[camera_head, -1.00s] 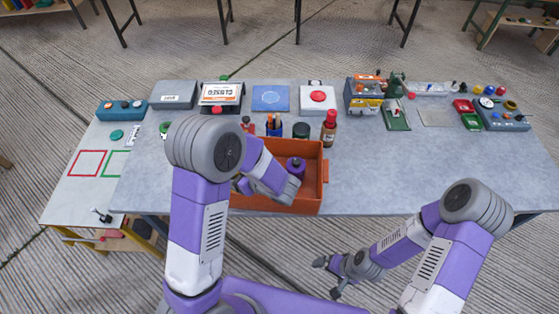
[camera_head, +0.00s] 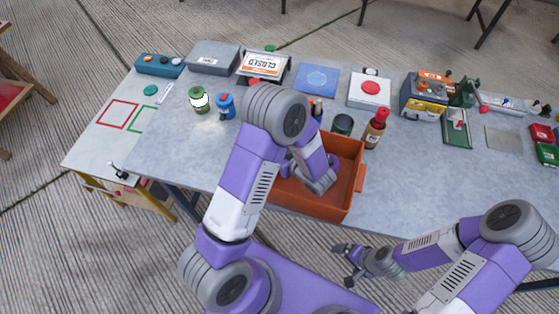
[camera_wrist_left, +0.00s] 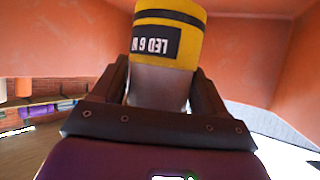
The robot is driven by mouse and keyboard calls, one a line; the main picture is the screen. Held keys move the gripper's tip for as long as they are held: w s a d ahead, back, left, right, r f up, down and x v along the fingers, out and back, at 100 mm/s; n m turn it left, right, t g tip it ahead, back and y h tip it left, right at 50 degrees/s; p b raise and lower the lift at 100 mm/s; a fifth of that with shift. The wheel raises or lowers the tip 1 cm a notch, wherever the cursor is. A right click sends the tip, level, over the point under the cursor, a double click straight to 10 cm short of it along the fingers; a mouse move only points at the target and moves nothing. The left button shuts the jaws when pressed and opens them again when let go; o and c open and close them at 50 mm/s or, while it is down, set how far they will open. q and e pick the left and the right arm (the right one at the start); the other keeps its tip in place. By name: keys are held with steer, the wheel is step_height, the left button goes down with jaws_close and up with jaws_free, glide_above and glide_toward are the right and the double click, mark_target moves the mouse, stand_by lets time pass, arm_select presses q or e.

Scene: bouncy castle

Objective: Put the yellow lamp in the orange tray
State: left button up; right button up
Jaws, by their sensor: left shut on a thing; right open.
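The yellow lamp (camera_wrist_left: 170,35) shows in the left wrist view, a yellow cylinder with a black printed label and a pale grey lower part. My left gripper (camera_wrist_left: 160,95) is shut on that pale part. The orange tray (camera_head: 350,180) stands at the table's front edge in the head view, and its walls (camera_wrist_left: 70,50) surround the lamp in the wrist view. In the head view my left wrist reaches down into the tray; its fingers and the lamp are hidden there. My right gripper (camera_head: 346,265) is open and empty, in front of the table.
A red-capped brown bottle (camera_head: 375,129) and a dark green jar (camera_head: 342,125) stand behind the tray. A green jar (camera_head: 199,100) and a blue jar (camera_head: 225,106) are left of my arm. A toolbox (camera_head: 423,97) is at the back right. The table (camera_head: 415,180) right of the tray is clear.

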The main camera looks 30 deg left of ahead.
arm_select(q)
steer(key=shift+w+f+b, duration=0.1)
steer(key=shift+f+b, duration=0.3)
steer(key=shift+f, duration=1.4)
steer(key=shift+f, duration=0.2)
steer(key=o, duration=1.3)
steer(key=shift+r, duration=0.25)
steer(key=p+v, duration=0.1)
steer(key=v, duration=0.6)
steer(key=shift+d, duration=0.2)
steer(key=shift+r, duration=0.1)
